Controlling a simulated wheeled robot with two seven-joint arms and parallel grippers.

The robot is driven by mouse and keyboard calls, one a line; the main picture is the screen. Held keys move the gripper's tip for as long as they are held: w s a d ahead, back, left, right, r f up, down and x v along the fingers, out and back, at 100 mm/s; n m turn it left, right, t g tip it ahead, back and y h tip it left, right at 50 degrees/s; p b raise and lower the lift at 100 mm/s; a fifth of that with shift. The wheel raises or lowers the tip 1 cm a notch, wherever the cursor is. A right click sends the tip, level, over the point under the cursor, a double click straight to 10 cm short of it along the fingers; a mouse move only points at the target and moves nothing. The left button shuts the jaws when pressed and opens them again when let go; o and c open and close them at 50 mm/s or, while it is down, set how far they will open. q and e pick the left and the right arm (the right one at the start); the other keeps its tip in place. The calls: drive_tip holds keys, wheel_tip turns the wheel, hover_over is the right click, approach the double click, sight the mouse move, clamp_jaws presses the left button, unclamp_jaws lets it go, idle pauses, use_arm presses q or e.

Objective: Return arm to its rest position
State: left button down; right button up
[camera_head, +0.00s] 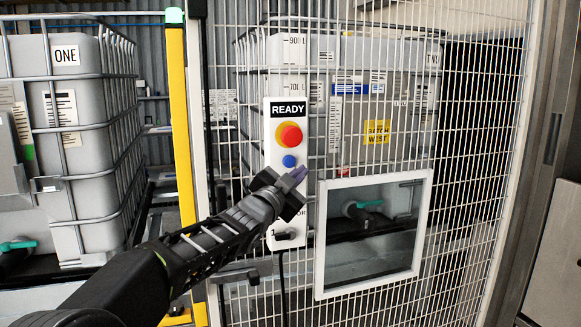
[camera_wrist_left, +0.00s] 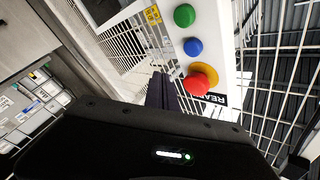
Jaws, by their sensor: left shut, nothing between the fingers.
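My left arm (camera_head: 205,245) reaches in from the lower left of the head view. My left gripper (camera_head: 300,178) is shut and empty, in front of the white control panel (camera_head: 274,112) marked READY. Its fingertips are just below the blue button (camera_head: 289,161) and the red button (camera_head: 290,135) in that view. In the left wrist view the closed fingers (camera_wrist_left: 162,90) show beside the panel, with the red button (camera_wrist_left: 197,84), the blue button (camera_wrist_left: 193,47) and a green button (camera_wrist_left: 184,15). I cannot tell whether the fingers touch the panel. My right gripper is not in view.
A wire mesh fence (camera_head: 480,170) stands behind the panel, with a framed opening (camera_head: 319,262) at lower right. A yellow post (camera_head: 180,120) stands left of the panel. A caged tank marked ONE (camera_head: 90,205) is at the left; another tank (camera_head: 400,125) is behind the mesh.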

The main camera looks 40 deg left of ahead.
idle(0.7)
use_arm(q)
drive_tip(key=d+f+n+g+h, duration=0.1)
drive_tip(key=d+f+n+g, duration=0.15)
drive_tip(key=d+f, duration=0.75)
drive_tip(key=d+f+n+g+h, duration=0.1)
drive_tip(key=f+n+g+h, duration=0.15)
drive_tip(key=f, duration=1.55)
drive_tip(key=d+f+n+g, duration=0.25)
drive_tip(key=d+f, duration=0.35)
drive_tip(key=f, duration=0.8)
drive_tip(key=s+d+f+g+h, duration=0.1)
drive_tip(key=s+d+f+g, duration=0.2)
drive_tip(key=s+d+f, duration=0.5)
drive_tip(key=s+d+f+g+h, duration=0.25)
drive_tip(key=s+d+f, duration=0.25)
drive_tip(key=s+f, duration=0.45)
drive_tip(key=s+d+f+g, duration=0.3)
drive_tip(key=s+d+f, duration=0.2)
drive_tip(key=s, duration=0.3)
drive_tip(key=s+d+f+g, duration=0.2)
drive_tip(key=s+d+f, duration=0.2)
drive_tip(key=s, duration=0.4)
drive_tip(key=shift+s+d+f+g+h, duration=0.3)
drive_tip(key=shift+s+d+f+g, duration=0.1)
drive_tip(key=shift+d, duration=0.05)
